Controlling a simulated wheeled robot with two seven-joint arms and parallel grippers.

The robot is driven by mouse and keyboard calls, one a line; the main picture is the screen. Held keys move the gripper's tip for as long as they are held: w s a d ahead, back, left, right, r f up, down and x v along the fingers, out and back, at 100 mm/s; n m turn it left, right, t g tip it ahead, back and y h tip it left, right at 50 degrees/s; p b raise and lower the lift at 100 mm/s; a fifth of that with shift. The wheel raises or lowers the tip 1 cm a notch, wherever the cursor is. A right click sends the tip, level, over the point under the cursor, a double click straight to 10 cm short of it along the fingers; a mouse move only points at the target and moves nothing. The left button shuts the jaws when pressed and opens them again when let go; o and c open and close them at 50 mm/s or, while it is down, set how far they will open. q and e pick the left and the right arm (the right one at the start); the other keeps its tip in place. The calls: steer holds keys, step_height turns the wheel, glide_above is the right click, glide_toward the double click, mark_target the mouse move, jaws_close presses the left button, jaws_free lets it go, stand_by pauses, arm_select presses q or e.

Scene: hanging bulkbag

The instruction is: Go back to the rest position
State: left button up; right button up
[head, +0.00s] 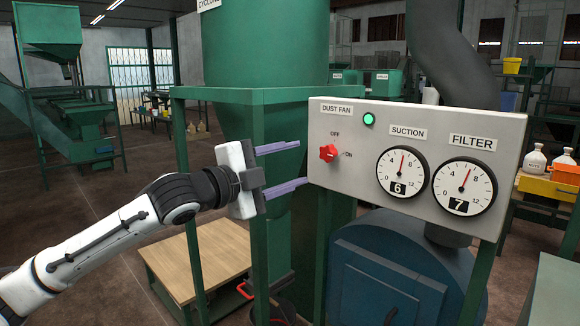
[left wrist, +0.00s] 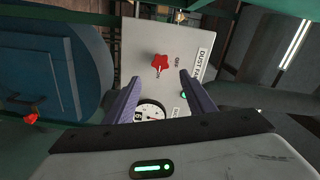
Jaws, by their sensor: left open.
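My left gripper (head: 290,168) is open and empty, with its two purple fingers pointing right toward the grey control panel (head: 345,118). The red star-shaped knob (head: 328,153) on the panel is apart from the fingers, just beyond them, and sits between the OFF and ON labels. In the left wrist view the open fingers (left wrist: 153,92) show with the red knob (left wrist: 160,63) beyond and between them. My right gripper is in neither view.
The panel has a lit green lamp (head: 369,119), a suction gauge (head: 403,172) reading 6 and a filter gauge (head: 464,187) reading 7. A green frame (head: 262,230) holds the cyclone (head: 265,50). A wooden platform (head: 195,258) stands below my left arm. Open floor lies to the left.

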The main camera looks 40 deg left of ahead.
arm_select(q)
steer(key=shift+f, duration=0.1)
steer(key=s+d+f+n+g, duration=0.1)
steer(key=s+f+n+g, duration=0.1)
steer(key=f, duration=0.9)
steer(key=s+d+f+n+g, duration=0.1)
steer(key=s+d+f+n, duration=0.15)
steer(key=f, duration=0.95)
steer(key=s+d+f+n+g, duration=0.1)
steer(key=f+n+g, duration=0.15)
steer(key=f, duration=0.85)
steer(key=s+d+f+n+g+h, duration=0.1)
steer(key=s+d+f+n+g, duration=0.3)
steer(key=s+d+f, duration=1.5)
steer(key=shift+s+d+f+n, duration=0.35)
steer(key=shift+d+f+n, duration=0.6)
steer(key=shift+n, duration=0.25)
